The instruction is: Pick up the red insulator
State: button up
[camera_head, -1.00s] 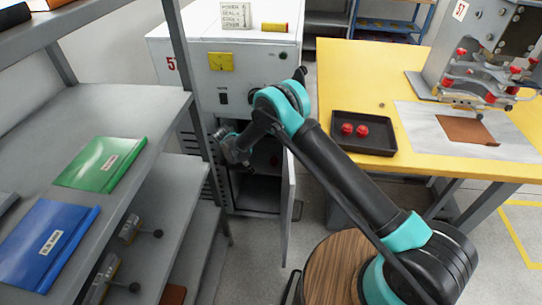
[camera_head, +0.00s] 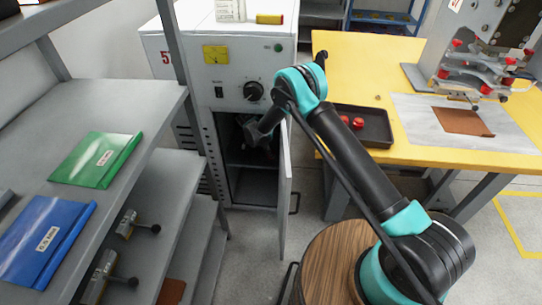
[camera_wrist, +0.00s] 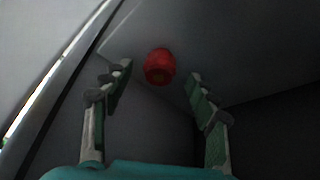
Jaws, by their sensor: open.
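A red insulator (camera_wrist: 159,66), rounded with a darker end, shows in the wrist view on a grey surface inside the cabinet. My gripper (camera_wrist: 160,88) is open, with one finger on each side of the insulator's line and the insulator just beyond the fingertips. Nothing is between the pads. In the head view my wrist reaches into the upper compartment of the open white cabinet (camera_head: 234,112), and the gripper there is mostly dark and hidden. I cannot make out the insulator in the head view.
The cabinet door (camera_head: 285,190) stands open just right of the opening. A black tray (camera_head: 375,140) with two red pieces (camera_head: 357,123) lies on the yellow table (camera_head: 350,60). A grey shelf rack (camera_head: 130,105) with green and blue folders stands close on the left.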

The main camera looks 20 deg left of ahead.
jog(key=x, duration=0.3)
jog(key=shift+s+a, duration=0.1)
jog(key=shift+a, duration=0.05)
jog(key=c, duration=1.3)
